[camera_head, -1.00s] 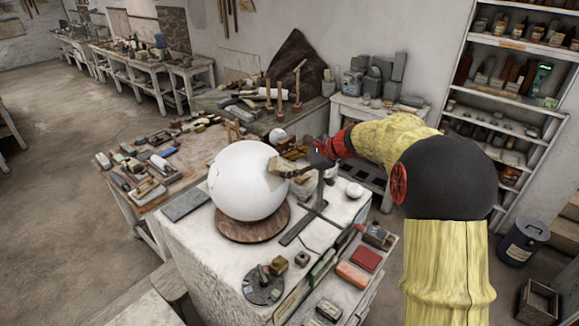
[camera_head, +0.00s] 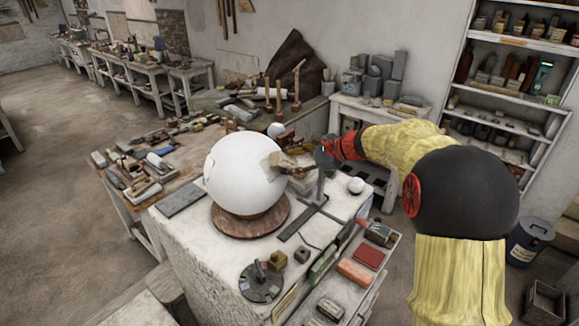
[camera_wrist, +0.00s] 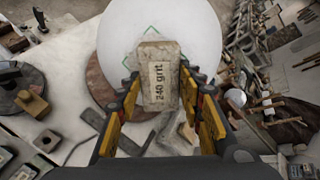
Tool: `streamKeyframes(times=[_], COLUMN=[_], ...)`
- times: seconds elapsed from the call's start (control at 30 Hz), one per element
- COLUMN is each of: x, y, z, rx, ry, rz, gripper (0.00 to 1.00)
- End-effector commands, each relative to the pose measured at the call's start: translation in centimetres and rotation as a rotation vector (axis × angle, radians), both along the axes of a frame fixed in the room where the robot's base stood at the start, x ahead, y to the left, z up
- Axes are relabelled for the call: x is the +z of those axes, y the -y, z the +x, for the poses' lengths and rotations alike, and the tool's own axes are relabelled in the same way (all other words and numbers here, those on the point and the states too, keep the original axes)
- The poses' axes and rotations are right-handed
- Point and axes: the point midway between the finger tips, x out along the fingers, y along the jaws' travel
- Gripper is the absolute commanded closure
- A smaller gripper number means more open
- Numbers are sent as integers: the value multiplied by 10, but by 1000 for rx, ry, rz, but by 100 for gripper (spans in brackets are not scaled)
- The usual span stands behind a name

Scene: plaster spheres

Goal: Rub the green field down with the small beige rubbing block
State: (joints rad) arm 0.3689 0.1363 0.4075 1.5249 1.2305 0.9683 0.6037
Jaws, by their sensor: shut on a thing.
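A large white plaster sphere (camera_head: 240,178) rests on a round brown base (camera_head: 238,222) on the bench. In the wrist view, thin green corner marks (camera_wrist: 152,31) outline a field on the sphere (camera_wrist: 185,25); its lower part is hidden behind the block. My gripper (camera_head: 304,160) is shut on the beige rubbing block (camera_wrist: 158,72), marked "240 grit", between its black and yellow fingers. In the head view the block (camera_head: 283,160) is at the sphere's upper right side. It overlaps the sphere's edge there; I cannot tell whether they touch.
A tan block (camera_head: 277,259) and a dark round stand (camera_head: 261,284) sit on the front of the white bench. A side shelf (camera_head: 365,262) holds red and orange blocks. A tool-covered table (camera_head: 140,170) stands behind left.

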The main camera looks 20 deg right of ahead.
Motion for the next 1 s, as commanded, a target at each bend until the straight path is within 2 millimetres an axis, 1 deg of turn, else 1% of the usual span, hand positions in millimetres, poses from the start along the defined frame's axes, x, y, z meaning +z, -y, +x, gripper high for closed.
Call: streamKeyframes(times=[0.03, 0.43, 1.0], x=[-4, -15, -14], y=[1, 5, 5], z=[0, -6, -7], rx=[-2, -4, -5], ry=[8, 54, 66], rz=[6, 47, 57], gripper=[95, 95, 95])
